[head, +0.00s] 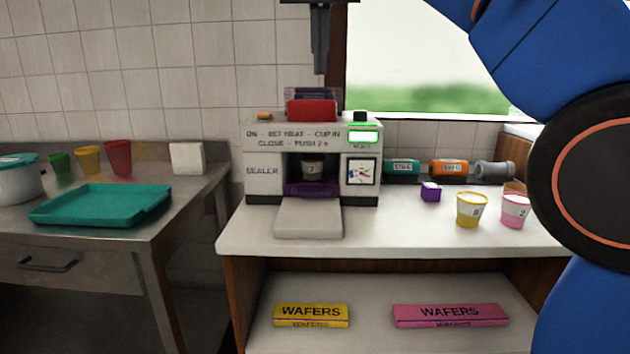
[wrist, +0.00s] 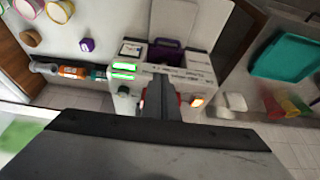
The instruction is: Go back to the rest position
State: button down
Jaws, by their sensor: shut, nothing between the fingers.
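My gripper (head: 319,68) hangs above the sealer at the top of the head view. It is shut and empty, pointing down, apart from the machine. The wrist view looks down past my gripper (wrist: 172,98) onto the sealer's top. The white sealer (head: 262,184) stands on the counter with a red part (head: 312,111) on top and a green-lit display (head: 363,137). A cup marked 7 (head: 312,170) sits inside its opening, above a purple part (head: 312,189). My blue arm covers the right side of the head view.
A yellow cup (head: 471,210), a pink cup (head: 515,212) and a purple cube (head: 430,192) stand right of the sealer, before several lying cylinders. Yellow (head: 310,312) and pink (head: 450,313) wafer boxes lie on the lower shelf. A teal tray (head: 100,204) is on the left table.

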jog(key=s+d+f, duration=0.4)
jog(key=d+f, duration=0.5)
jog(key=s+d+f, duration=0.4)
jog(key=d+f, duration=0.6)
jog(key=s+d+f, duration=0.3)
jog(key=s+f, duration=0.2)
jog(key=f, duration=0.5)
jog(key=s+d+f, duration=0.3)
jog(key=s+f, duration=0.3)
jog(key=f, duration=0.4)
jog(key=s+d+f, duration=0.3)
jog(key=s+f, duration=0.3)
jog(key=f, duration=0.4)
jog(key=shift+s, duration=0.15)
jog(key=c, duration=2.5)
grip_release()
